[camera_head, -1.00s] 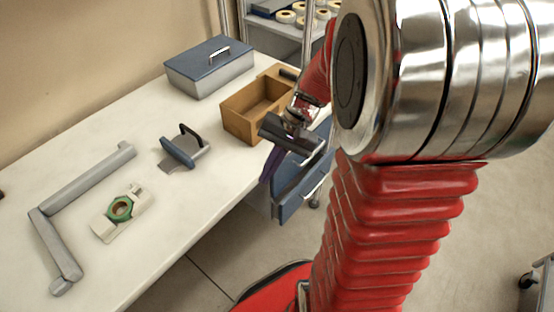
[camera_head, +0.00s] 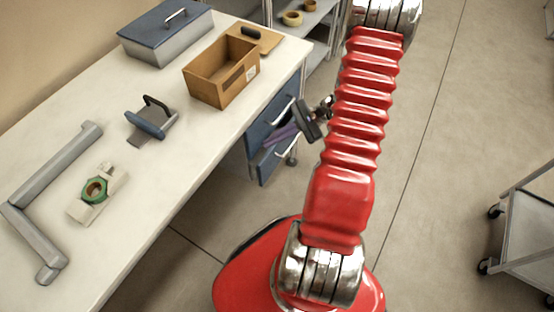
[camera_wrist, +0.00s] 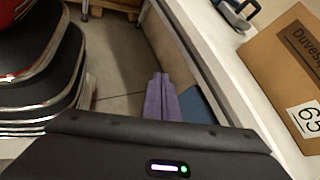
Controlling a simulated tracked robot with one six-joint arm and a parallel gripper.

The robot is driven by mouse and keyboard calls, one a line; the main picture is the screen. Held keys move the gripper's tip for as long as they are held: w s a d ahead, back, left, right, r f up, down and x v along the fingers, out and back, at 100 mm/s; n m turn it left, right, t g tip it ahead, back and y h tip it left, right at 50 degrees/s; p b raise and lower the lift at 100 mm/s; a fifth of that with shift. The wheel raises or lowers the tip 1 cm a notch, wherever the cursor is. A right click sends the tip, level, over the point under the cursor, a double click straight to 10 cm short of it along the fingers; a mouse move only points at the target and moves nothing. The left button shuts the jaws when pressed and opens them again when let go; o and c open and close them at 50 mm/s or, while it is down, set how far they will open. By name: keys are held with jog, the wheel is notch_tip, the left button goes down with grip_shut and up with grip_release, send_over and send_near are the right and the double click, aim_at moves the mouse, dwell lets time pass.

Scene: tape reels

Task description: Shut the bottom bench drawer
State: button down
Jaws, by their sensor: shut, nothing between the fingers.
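The bench (camera_head: 150,190) has blue-fronted drawers at its right end. In the wrist view the fingers (camera_wrist: 160,80) point along the bench side, beside a blue drawer surface (camera_wrist: 196,105). Contact cannot be told.
On the bench are a cardboard box (camera_head: 212,88), a blue-lidded case (camera_head: 160,48), a tape dispenser (camera_head: 88,204), a blue-and-grey tool (camera_head: 150,124) and a grey angled bar (camera_head: 35,240). A shelf with tape reels (camera_head: 292,18) stands behind. A cart (camera_head: 530,235) stands right; open floor lies between.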

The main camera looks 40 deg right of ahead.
aim_at(269, 156)
jog(key=s+d+f+m+t+h, duration=0.2)
jog(key=s+d+f+m+t, duration=0.1)
jog(key=f, duration=0.4)
jog(key=s+d+f+m+t+h, duration=0.2)
jog(key=s+d+f+m+t, duration=0.1)
jog(key=f+m+t, duration=0.2)
jog(key=s+d+f+m+t+h, duration=0.1)
jog(key=s+d+f+m+t, duration=0.2)
jog(key=f+m, duration=0.3)
notch_tip(269, 156, down, 4)
jog(key=shift+d+f+t+h, duration=0.1)
jog(key=shift+d+t+h, duration=0.3)
jog(key=shift+t, duration=0.1)
jog(key=shift+w+a, duration=0.1)
jog(key=shift+w, duration=0.05)
jog(key=shift+x, duration=6.95)
